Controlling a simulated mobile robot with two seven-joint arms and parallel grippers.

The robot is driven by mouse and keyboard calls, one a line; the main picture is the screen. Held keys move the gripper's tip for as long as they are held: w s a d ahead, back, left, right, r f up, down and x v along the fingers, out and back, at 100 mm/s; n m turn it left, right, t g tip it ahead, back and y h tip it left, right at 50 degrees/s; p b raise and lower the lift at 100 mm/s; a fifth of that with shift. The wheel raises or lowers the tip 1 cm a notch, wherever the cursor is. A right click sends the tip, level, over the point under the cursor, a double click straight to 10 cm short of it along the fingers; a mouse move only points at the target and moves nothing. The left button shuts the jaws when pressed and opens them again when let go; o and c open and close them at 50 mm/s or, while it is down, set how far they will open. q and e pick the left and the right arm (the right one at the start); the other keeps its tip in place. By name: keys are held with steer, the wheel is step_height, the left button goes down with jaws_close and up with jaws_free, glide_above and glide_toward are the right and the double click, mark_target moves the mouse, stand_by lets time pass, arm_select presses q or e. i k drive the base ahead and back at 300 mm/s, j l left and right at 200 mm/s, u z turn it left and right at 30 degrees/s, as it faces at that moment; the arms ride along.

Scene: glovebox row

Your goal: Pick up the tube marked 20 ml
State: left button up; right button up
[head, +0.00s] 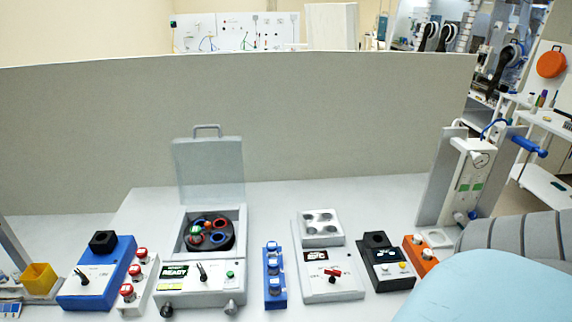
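No marking of 20 ml can be read on any tube in the head view, so I cannot tell which one it is. A narrow blue rack (274,300) right of the centrifuge holds a few vessels with pale tops (273,262). A white rack (150,298) to the left of the centrifuge holds three red-capped vessels (127,291). The open centrifuge (200,285) has a dark rotor with coloured rings and a few small caps (208,226) in it. Neither of my grippers is in view.
A blue mixer (98,275), a grey block unit (330,275), a black mixer (385,265) and an orange rack (420,258) line the bench. A yellow bin (40,278) is far left. A grey panel (300,125) closes the back. Light-blue and ribbed grey shapes cover the bottom right.

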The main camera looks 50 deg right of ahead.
mark_target(273, 263)
steer(key=z, duration=1.4)
